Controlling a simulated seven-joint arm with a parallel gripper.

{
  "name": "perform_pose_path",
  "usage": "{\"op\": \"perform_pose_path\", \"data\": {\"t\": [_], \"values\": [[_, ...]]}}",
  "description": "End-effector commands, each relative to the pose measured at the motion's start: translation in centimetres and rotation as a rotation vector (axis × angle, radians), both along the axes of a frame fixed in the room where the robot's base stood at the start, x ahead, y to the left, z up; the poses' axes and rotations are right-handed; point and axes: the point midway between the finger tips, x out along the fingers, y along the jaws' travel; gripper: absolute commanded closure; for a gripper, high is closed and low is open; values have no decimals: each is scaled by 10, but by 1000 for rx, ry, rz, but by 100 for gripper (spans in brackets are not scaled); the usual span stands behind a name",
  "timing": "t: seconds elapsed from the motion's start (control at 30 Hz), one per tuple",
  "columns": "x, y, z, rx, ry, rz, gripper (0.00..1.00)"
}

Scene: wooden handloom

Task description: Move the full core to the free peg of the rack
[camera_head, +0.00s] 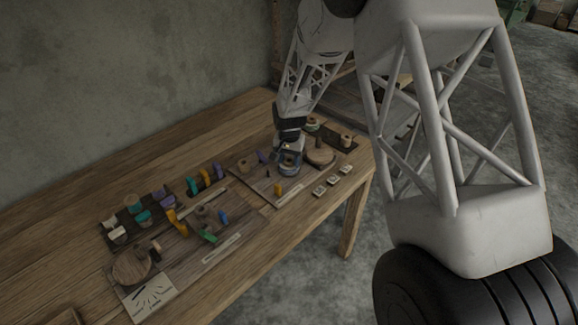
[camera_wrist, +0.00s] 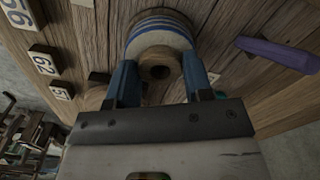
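A core wound in blue and pale bands (camera_wrist: 160,32) is at the top middle of the wrist view, with a brown ring and hole (camera_wrist: 158,70) below it. In the head view the blue core (camera_head: 289,164) stands on the far board. My gripper (camera_head: 288,149) is right above it. In the wrist view the two blue fingers of my gripper (camera_wrist: 160,80) lie on either side of the core; whether they press on it is unclear. A dark rack (camera_head: 331,135) at the table's far end bears spools (camera_head: 347,140) and (camera_head: 312,125). A free peg is too small to make out.
A round wooden disc (camera_head: 320,157) lies between core and rack. Number tags (camera_head: 333,181) line the front edge. A purple piece (camera_wrist: 276,53) and a yellow piece (camera_head: 278,188) lie close by. Several coloured spools and a dark tray (camera_head: 108,232) fill the near left.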

Motion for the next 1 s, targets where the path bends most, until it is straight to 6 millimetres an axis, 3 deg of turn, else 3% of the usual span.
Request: {"op": "perform_pose_path", "data": {"t": [0.03,0.1,0.47,1.0], "values": [[0,0,0,0,0,0,61],[0,0,0,0,0,0,72],[0,0,4,0,-1,0,72],[0,0,33,1,-1,0,72]]}}
